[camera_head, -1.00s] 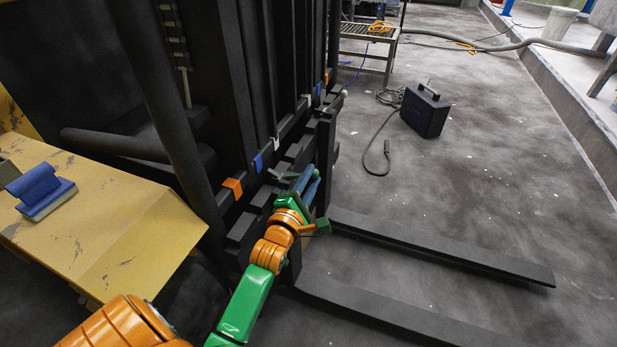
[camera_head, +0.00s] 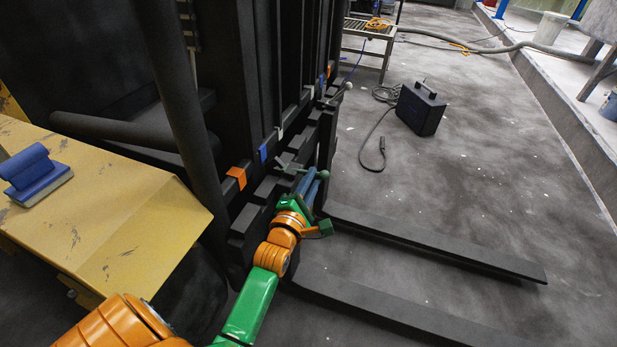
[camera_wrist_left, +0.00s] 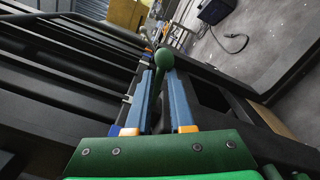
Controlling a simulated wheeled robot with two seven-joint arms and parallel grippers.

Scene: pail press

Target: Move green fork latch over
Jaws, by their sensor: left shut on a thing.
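The green fork latch shows in the left wrist view as a round green knob (camera_wrist_left: 164,58) on a short stem. In the head view its green part (camera_head: 287,167) lies on the dark fork carriage, just beyond my fingers. My left gripper (camera_head: 312,179) has its blue fingers at the carriage, above the near fork. In the left wrist view the gripper (camera_wrist_left: 157,76) is shut on the latch, with a finger on each side just below the knob. The fingers partly hide the stem. My right gripper is out of view.
Orange (camera_head: 237,176) and blue (camera_head: 263,153) tags mark the carriage. Two dark forks, far (camera_head: 440,240) and near (camera_head: 400,312), reach right over the floor. A yellow housing (camera_head: 120,225) stands left. A black case (camera_head: 420,108) with a cable lies on open floor.

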